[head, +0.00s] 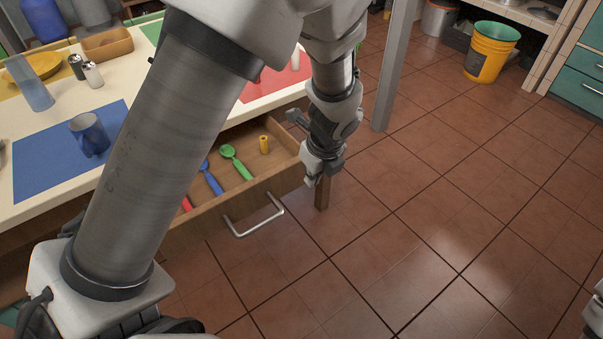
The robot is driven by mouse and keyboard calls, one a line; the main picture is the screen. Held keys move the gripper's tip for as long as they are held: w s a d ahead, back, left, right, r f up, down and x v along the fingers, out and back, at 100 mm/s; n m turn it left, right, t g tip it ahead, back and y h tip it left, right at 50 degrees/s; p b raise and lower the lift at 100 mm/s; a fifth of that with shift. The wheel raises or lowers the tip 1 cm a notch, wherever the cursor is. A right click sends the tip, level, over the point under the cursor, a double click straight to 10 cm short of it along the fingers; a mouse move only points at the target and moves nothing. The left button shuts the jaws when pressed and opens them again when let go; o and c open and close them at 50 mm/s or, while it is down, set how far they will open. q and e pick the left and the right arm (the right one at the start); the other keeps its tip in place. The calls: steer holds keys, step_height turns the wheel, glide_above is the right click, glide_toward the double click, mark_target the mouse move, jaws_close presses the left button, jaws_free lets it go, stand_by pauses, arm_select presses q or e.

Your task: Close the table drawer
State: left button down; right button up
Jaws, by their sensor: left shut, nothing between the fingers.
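The wooden table drawer (250,192) is pulled open from under the table's front side. It has a silver bar handle (255,222) on its front. Inside it show a green spoon (235,160), a blue utensil (211,178), part of a red one (187,204) and a small yellow-orange cylinder (264,144). My left gripper (318,178) points down by the drawer's right front corner and is shut and empty. I cannot tell whether it touches the drawer. My left arm hides the drawer's left part. My right gripper does not show.
The tabletop (120,185) holds a blue mat (45,165) with a blue mug (90,135), shakers (92,75), and a wooden box (107,44). A grey post (396,70) stands behind the gripper. A yellow bucket (487,55) stands far right. The tiled floor at right is clear.

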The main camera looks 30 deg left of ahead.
mark_target(296, 170)
arm_select(q)
steer(key=a, duration=0.1)
steer(key=w+a+b, duration=0.1)
steer(key=a+f, duration=0.1)
steer(key=shift+w+a, duration=0.2)
steer(key=shift+a+r, duration=0.15)
steer(key=shift+a, duration=0.05)
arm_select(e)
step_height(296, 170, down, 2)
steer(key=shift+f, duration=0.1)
arm_select(q)
steer(key=shift+w+a, duration=0.1)
